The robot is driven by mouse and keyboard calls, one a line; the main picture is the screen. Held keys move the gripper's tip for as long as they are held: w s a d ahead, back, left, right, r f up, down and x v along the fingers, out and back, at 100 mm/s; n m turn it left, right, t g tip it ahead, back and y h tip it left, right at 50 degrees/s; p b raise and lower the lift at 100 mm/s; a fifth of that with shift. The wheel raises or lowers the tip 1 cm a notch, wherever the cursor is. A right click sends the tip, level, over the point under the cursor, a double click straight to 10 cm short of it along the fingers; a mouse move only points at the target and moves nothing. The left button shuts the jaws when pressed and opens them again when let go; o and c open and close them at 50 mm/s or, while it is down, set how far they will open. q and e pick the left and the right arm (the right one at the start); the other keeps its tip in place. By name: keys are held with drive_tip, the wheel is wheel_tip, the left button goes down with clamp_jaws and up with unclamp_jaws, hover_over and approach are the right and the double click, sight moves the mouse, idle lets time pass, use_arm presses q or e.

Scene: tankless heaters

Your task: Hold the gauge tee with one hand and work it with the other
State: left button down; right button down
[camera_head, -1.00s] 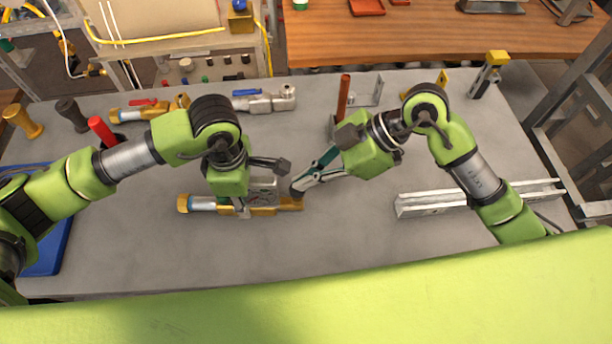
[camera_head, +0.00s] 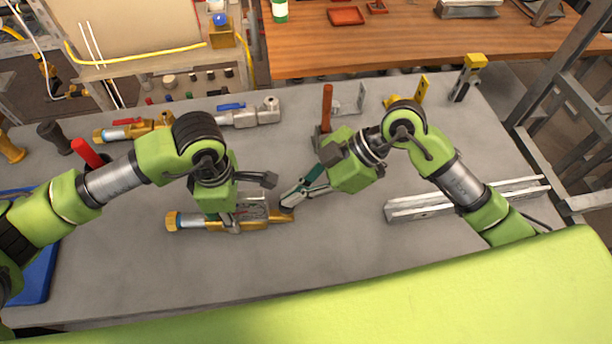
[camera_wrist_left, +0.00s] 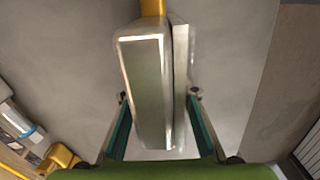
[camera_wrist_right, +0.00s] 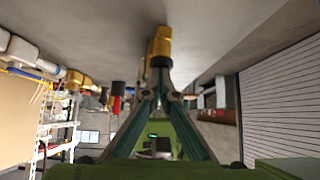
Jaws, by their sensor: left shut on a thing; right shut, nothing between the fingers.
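The gauge tee (camera_head: 185,221), a brass body with a silver collar and a pale grey block, lies level over the bench. My left gripper (camera_head: 230,222) comes down on its middle and is shut on it. In the left wrist view the grey block (camera_wrist_left: 146,90) stands between the fingers, with brass (camera_wrist_left: 153,8) beyond it. My right gripper (camera_head: 287,207) is shut and empty, its tips close to the tee's right brass end. In the right wrist view the brass end (camera_wrist_right: 160,42) is just past the closed tips (camera_wrist_right: 160,64); I cannot tell whether they touch.
Two similar valve assemblies (camera_head: 130,130) (camera_head: 245,115) lie along the bench's back. A red-handled tool (camera_head: 87,153) and a blue tray (camera_head: 35,270) are at the left. A metal channel (camera_head: 410,210) lies at the right. The bench front (camera_head: 280,270) is clear.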

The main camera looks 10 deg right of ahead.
drive_tip(key=a+r+v, duration=0.1)
drive_tip(key=r+v, duration=0.1)
drive_tip(key=v, duration=1)
drive_tip(key=shift+a+r, duration=0.15)
drive_tip(key=shift+a, duration=0.05)
idle(1.8)
wheel_tip(320, 180, up, 2)
drive_tip(key=shift+d+r, duration=0.1)
drive_tip(key=shift+d, duration=0.05)
